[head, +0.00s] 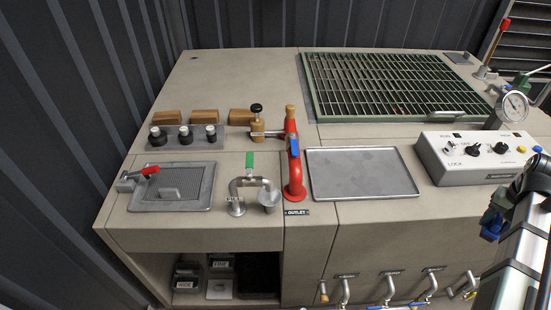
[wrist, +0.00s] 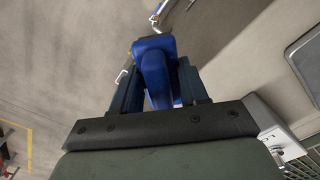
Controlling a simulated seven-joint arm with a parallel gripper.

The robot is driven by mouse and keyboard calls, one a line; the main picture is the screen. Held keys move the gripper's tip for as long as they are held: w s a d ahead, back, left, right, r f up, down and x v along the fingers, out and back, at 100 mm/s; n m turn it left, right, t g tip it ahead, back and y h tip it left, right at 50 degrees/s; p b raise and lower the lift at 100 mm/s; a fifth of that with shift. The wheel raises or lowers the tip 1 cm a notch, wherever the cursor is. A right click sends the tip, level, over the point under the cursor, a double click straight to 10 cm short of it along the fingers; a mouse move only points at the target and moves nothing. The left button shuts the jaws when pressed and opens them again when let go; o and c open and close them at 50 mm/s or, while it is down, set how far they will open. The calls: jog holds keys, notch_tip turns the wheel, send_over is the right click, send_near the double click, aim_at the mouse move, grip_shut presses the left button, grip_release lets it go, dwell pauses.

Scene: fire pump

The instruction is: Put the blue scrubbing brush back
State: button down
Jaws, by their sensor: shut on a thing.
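My gripper (wrist: 157,90) is shut on a blue thing, which I take to be the blue scrubbing brush (wrist: 154,72). In the wrist view a thick blue part sits between the two dark fingers, and its far end is partly hidden. In the head view the blue brush (head: 491,224) shows at the right edge, in front of the grey control box and above the front-right of the bench. My arm comes in from the lower right there. The bristles cannot be made out.
The bench carries a grey control box (head: 482,157), a gauge (head: 513,107), a metal tray (head: 360,173), a red outlet pipe (head: 294,165) and a green-framed grating (head: 395,85). Several handles (head: 388,288) stick out along the front. A lower shelf (head: 222,278) holds small dark bins.

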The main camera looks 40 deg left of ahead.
jog(key=w+a+r+n, duration=0.1)
jog(key=w+a+r, duration=0.1)
jog(key=a, duration=1)
jog(key=w+a+r+n, duration=0.1)
jog(key=w+a+n, duration=0.1)
jog(key=a, duration=1)
jog(key=s+a+r+n, duration=0.1)
jog(key=s+a, duration=0.4)
jog(key=a, duration=0.8)
jog(key=s+a+r+n, duration=0.1)
jog(key=s+a+r, duration=0.2)
jog(key=a, duration=1.1)
jog(key=s+a+r+n, duration=0.2)
jog(key=s+a, duration=0.5)
jog(key=a, duration=0.7)
jog(key=shift+s, duration=0.4)
jog(key=s+a+f+n, duration=0.2)
jog(key=s+a+f, duration=0.2)
jog(key=s+a, duration=0.9)
jog(key=shift+s+d+f, duration=0.15)
jog(key=shift+s+f, duration=0.1)
jog(key=shift+f, duration=1.4)
jog(key=shift+s+d+f, duration=0.15)
jog(key=shift+s+f, duration=0.05)
jog(key=shift+f, duration=1.4)
jog(key=shift+s+d+f, duration=0.15)
jog(key=shift+s+f, duration=0.1)
jog(key=shift+f, duration=1.4)
jog(key=shift+f, duration=0.15)
